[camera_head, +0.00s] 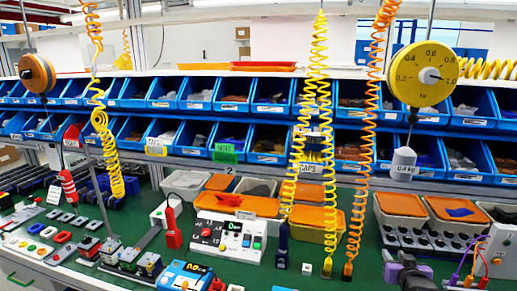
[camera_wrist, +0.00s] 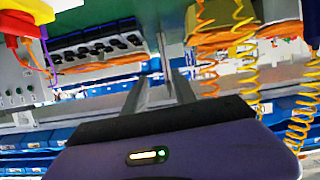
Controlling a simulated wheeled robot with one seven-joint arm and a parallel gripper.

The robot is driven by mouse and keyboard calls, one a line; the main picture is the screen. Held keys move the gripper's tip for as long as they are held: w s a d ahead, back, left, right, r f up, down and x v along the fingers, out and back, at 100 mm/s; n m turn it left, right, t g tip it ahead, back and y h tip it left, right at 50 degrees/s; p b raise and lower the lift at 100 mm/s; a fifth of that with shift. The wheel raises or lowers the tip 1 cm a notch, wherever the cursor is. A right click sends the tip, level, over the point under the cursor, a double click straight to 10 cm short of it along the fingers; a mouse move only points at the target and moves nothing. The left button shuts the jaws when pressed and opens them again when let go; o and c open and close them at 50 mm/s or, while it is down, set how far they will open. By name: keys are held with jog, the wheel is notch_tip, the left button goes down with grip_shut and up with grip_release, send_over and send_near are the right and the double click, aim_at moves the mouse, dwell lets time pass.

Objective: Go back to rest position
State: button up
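My gripper (camera_wrist: 160,82) shows in the wrist view as two grey fingers reaching out past my purple and black wrist. No object shows held between them, but I cannot tell how far apart the tips are. In the head view, my purple and black wrist (camera_head: 405,270) is low at the right, in front of a row of black rotary switches (camera_head: 428,242). The row also shows in the wrist view (camera_wrist: 97,48), to the left of the fingers and apart from them. The switch positions are too small to tell.
Yellow coiled cords (camera_head: 313,110) and an orange one (camera_head: 372,130) hang over the green bench. A yellow dial scale (camera_head: 424,75) hangs above the switches with a grey weight (camera_head: 403,163). Blue bins (camera_head: 233,95) line the back. Coloured wires (camera_head: 472,262) stand at the right.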

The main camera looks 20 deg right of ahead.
jog(key=s+a+n+t+y+b, duration=0.1)
jog(key=s+a+t, duration=0.1)
jog(key=s+a, duration=0.75)
jog(key=s+a+n+t, duration=0.1)
jog(key=s+a+t, duration=0.2)
jog(key=s+a, duration=0.7)
jog(key=s+a+r+n+g+y+b, duration=0.1)
jog(key=s+a+y, duration=0.5)
jog(key=s+a, duration=1.2)
jog(key=s+n+g, duration=0.1)
jog(key=s+n, duration=0.1)
jog(key=s, duration=0.2)
jog(key=shift+r+n, duration=0.15)
jog(key=shift+n, duration=0.25)
